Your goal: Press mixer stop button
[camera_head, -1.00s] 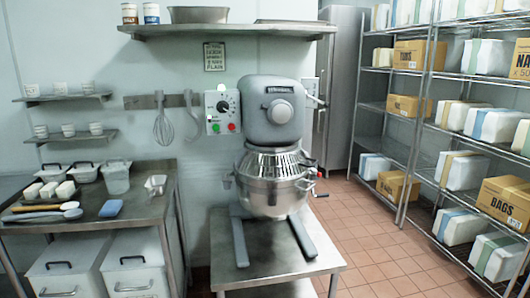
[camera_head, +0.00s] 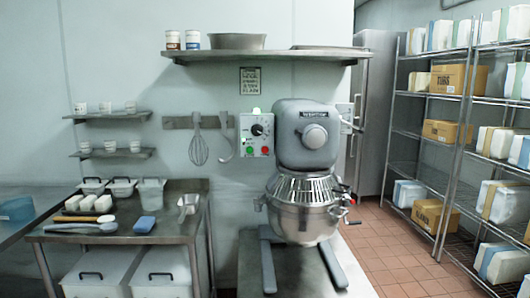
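The mixer (camera_head: 306,137) is a large grey machine with a steel bowl (camera_head: 303,218) and a wire guard. It stands on a low steel table, right of the middle of the head view. Its white control box (camera_head: 257,134) is on the wall side, left of the mixer head. The box has a dark knob and, below it, a red button (camera_head: 265,150) and a green button. The buttons are small and any lettering on them cannot be read. Neither of my grippers is in view.
A steel work table (camera_head: 170,228) with lidded tubs and a blue sponge stands at left. A wall shelf (camera_head: 270,55) hangs above the mixer. Wire racks (camera_head: 452,150) with boxes line the right. Tiled floor (camera_head: 385,250) is open between mixer and racks.

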